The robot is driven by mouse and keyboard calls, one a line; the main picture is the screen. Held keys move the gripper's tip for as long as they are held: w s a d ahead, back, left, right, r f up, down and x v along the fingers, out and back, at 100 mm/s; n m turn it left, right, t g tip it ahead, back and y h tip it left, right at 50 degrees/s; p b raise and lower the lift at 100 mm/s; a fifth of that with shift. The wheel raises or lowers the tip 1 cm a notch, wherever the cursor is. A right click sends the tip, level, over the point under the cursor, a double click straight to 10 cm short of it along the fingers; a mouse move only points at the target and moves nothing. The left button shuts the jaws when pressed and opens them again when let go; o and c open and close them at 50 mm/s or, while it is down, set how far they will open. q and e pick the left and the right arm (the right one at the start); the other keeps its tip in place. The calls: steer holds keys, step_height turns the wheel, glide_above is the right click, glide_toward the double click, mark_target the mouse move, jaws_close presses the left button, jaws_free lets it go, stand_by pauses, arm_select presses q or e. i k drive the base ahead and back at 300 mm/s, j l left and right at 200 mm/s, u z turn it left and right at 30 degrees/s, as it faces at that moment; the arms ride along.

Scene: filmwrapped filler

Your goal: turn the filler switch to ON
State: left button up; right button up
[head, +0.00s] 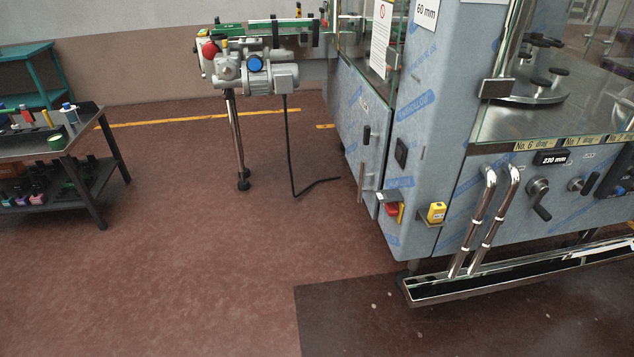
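The filler (409,120) is a large grey-blue machine wrapped in printed film, standing at the right of the head view. Low on its near left corner is a red and yellow switch (393,210) under a small grey ledge. A black fitting (401,152) is higher on the same corner panel. The switch's position and any ON marking are too small to read. Neither of my grippers is in view.
Bent steel pipes (487,220) and a steel tray (430,289) stick out at the filler's front. A conveyor motor on a leg (238,140) and a hanging black cable (288,150) stand behind. A dark cart (70,152) is at left. The brown floor between is clear.

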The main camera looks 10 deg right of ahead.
mark_target(391, 208)
steer(key=i+j+z, duration=0.1)
steer(key=i, duration=0.55)
steer(key=i+j+z, duration=0.1)
steer(key=i, duration=0.55)
steer(key=i+j+z, duration=0.1)
steer(key=i+z, duration=0.15)
steer(key=z, duration=0.2)
steer(key=i+j+z, duration=0.2)
steer(key=z, duration=0.3)
steer(key=i+j+z, duration=0.15)
steer(key=j+z, duration=0.15)
steer(key=z, duration=0.15)
steer(key=i+j+z, duration=0.15)
steer(key=j+z, duration=0.15)
steer(key=z, duration=0.15)
